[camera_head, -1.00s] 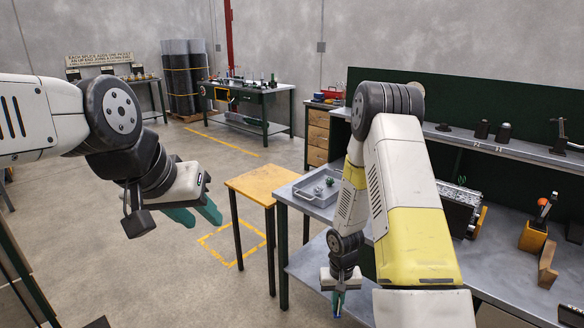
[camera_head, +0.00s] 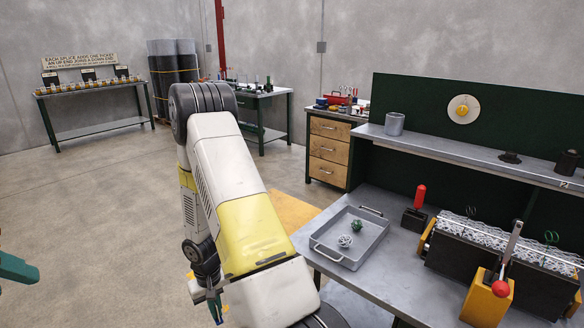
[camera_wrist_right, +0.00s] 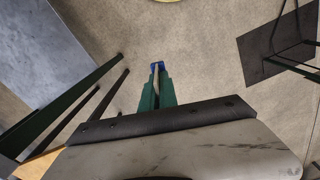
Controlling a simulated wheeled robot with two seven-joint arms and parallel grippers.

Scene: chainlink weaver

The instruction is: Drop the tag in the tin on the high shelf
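The tin (camera_head: 395,123) is a grey open-topped cylinder at the left end of the high shelf (camera_head: 450,149). My right gripper (camera_head: 216,308) hangs low, left of the bench and well below the shelf. In the right wrist view its teal fingers (camera_wrist_right: 157,85) are closed around a thin, pale, blue-ended piece, seen edge-on, which seems to be the tag (camera_wrist_right: 157,67). Most of it is hidden between the fingers. My left gripper (camera_head: 18,269) shows only teal fingers at the left edge, so its opening is unclear.
A grey tray (camera_head: 332,257) with a green and a whitish piece sits on the bench. A red-handled tool (camera_head: 420,196) and a black machine with chain mesh (camera_head: 470,235) stand right of it. A round yellow-centred disc (camera_head: 463,109) is on the green back panel. Open floor lies left.

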